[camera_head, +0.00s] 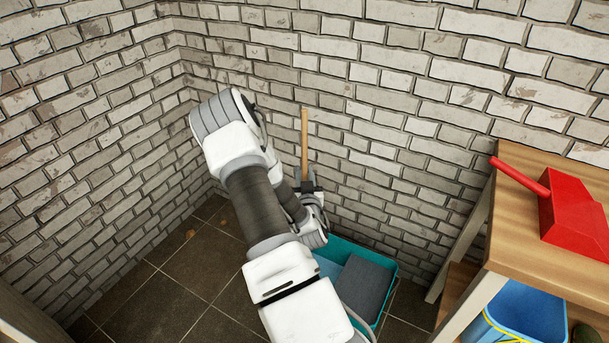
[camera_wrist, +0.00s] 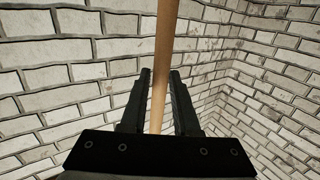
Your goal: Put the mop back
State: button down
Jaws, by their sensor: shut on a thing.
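The mop's wooden handle (camera_head: 304,135) stands nearly upright in front of the brick wall in the head view. My gripper (camera_head: 308,186) is around the handle's lower visible part and shut on it. In the wrist view the handle (camera_wrist: 163,62) passes between the two dark fingers of my gripper (camera_wrist: 160,90). The mop's lower end is hidden behind my arm in the head view and out of sight in the wrist view.
A teal bin (camera_head: 390,272) with a grey item inside stands on the dark tiled floor below my gripper. At the right a wooden shelf unit (camera_head: 515,220) bears a red dustpan (camera_head: 575,215), with a blue bucket (camera_head: 525,315) lower down. Brick walls meet in a corner at the left.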

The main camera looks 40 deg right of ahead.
jog(key=shift+f, duration=0.1)
jog(key=c, duration=0.7)
grip_release()
jog(key=shift+o, duration=0.2)
